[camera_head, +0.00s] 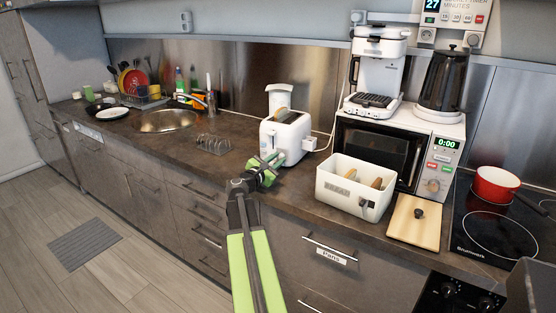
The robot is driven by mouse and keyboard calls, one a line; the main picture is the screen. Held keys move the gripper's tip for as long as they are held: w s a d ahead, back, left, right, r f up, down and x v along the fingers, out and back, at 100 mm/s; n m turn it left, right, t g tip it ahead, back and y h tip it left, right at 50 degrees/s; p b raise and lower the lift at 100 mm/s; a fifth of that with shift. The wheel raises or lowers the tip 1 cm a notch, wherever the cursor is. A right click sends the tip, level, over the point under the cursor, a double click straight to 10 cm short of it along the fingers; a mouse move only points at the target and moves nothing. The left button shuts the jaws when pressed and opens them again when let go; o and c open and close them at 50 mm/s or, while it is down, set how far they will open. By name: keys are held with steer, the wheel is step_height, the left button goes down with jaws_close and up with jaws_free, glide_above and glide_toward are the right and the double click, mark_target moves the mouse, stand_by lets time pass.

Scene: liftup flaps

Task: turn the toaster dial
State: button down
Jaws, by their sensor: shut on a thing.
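The white toaster (288,131) stands on the dark counter (243,152), with bread showing in its top slot. My gripper (272,161) is at the toaster's front lower side, at the end of my green and black arm. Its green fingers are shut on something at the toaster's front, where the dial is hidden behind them. I cannot see the dial itself or which way it points.
A white bread bin (345,197) with bread and a wooden lid (412,221) sit right of the toaster. A wire rack (213,144) is to its left. A microwave (433,157) stands behind the bin. A red pan (495,184) is on the hob.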

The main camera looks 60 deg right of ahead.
steer(key=shift+m, duration=0.8)
steer(key=c, duration=1.3)
jaws_free()
steer(key=shift+o, duration=0.2)
